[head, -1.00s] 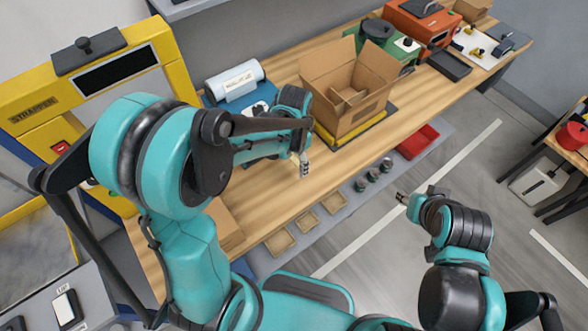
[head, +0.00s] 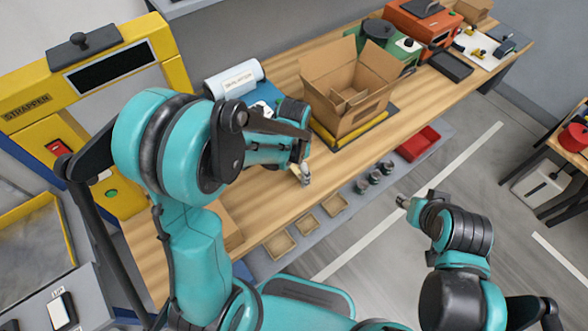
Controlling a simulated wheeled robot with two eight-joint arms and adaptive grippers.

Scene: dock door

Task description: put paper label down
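My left gripper (head: 303,174) is low over the wooden bench, in front of the open cardboard box. Its fingers are small and partly hidden by my wrist. A pale patch shows beside the fingertips, but I cannot tell whether it is a paper label or part of the gripper, nor whether the fingers are shut. No separate paper label can be made out for sure. The cardboard box (head: 353,117) stands open, flaps up. My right gripper (head: 403,201) is over the floor beside the bench, away from all objects; its fingers are too small to read.
A white roll (head: 234,81) and a blue mat (head: 262,97) lie behind my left wrist. Small tan trays (head: 307,224), dark cups (head: 374,178) and a red tray (head: 418,144) sit on the lower grey shelf. The yellow strapper (head: 110,70) stands at left. Bare bench lies around my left gripper.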

